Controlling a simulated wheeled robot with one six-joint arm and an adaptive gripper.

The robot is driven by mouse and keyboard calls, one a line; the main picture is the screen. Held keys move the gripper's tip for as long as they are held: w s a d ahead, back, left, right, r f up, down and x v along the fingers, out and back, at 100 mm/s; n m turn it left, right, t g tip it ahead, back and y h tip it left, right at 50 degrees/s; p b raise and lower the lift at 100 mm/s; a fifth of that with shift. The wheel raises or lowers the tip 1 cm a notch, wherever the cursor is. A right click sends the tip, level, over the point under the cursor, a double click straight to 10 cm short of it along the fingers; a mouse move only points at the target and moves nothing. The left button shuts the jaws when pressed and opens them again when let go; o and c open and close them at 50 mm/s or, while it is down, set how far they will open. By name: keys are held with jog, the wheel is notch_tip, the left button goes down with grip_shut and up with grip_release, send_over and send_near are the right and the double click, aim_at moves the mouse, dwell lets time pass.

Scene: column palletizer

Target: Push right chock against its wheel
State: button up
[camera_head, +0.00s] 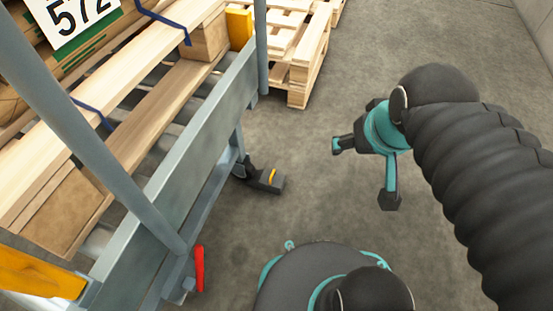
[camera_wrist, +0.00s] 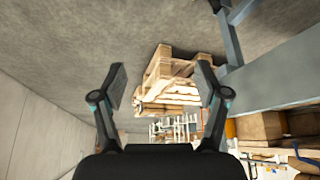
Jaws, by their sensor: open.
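A dark chock (camera_head: 266,181) with a yellow stripe lies on the floor in the head view, just right of a black caster wheel (camera_head: 241,168) under the cart's corner. I cannot tell whether they touch. My gripper (camera_head: 364,173) is open and empty, its fingers apart, to the right of the chock with bare floor between them. In the wrist view my gripper (camera_wrist: 161,84) shows both fingers spread with nothing between them. The chock and wheel do not show clearly in the wrist view.
The grey metal cart (camera_head: 199,152) carries long wooden boards (camera_head: 120,83) and fills the left side. A red lever (camera_head: 200,268) sticks out at its lower end. Wooden pallets (camera_head: 305,66) stand behind it, also in the wrist view (camera_wrist: 165,82).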

jog(key=shift+o, duration=1.2)
jog(key=w+a+f+n+g, duration=0.2)
jog(key=w+a+f+n, duration=0.1)
jog(key=w, duration=0.8)
jog(key=shift+x, duration=0.85)
jog(key=n+g, duration=0.4)
jog(key=n, duration=0.7)
send_over(275, 179)
notch_tip(275, 179, down, 37)
jog(key=shift+f, duration=0.1)
notch_tip(275, 179, down, 14)
jog(key=shift+r+b, duration=0.2)
jog(key=shift+b, duration=0.55)
